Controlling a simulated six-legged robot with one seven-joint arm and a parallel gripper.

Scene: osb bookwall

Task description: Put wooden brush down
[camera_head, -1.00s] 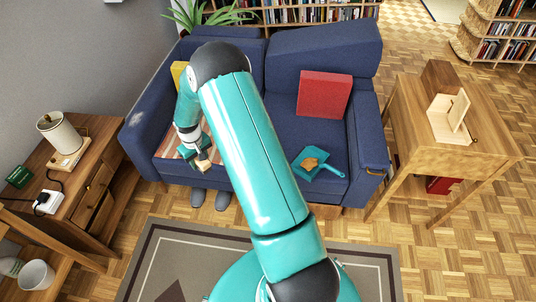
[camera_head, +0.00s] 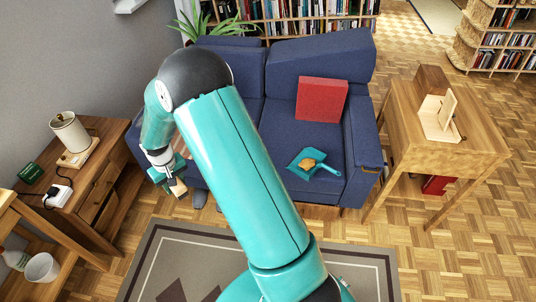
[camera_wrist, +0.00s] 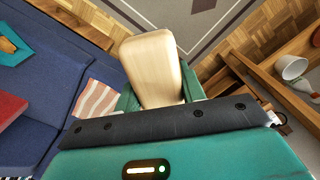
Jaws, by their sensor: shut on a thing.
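My gripper (camera_head: 172,178) is in front of the left end of the blue sofa in the head view, near the side table. It is shut on the wooden brush (camera_wrist: 153,70), whose pale, smooth wooden body fills the space between the green fingers in the wrist view. In the head view only a small part of the brush (camera_head: 178,188) shows below the fingers. The brush is in the air, with the floor and rug beyond it. Its bristles are not visible.
The blue sofa (camera_head: 240,120) bears a red cushion (camera_head: 321,100) and a teal dustpan (camera_head: 327,169) with an orange-brown thing in it. A side table (camera_head: 104,150) with a lamp (camera_head: 69,133) stands left. A wooden table (camera_head: 480,145) stands right. A white bucket (camera_head: 42,268) is at lower left.

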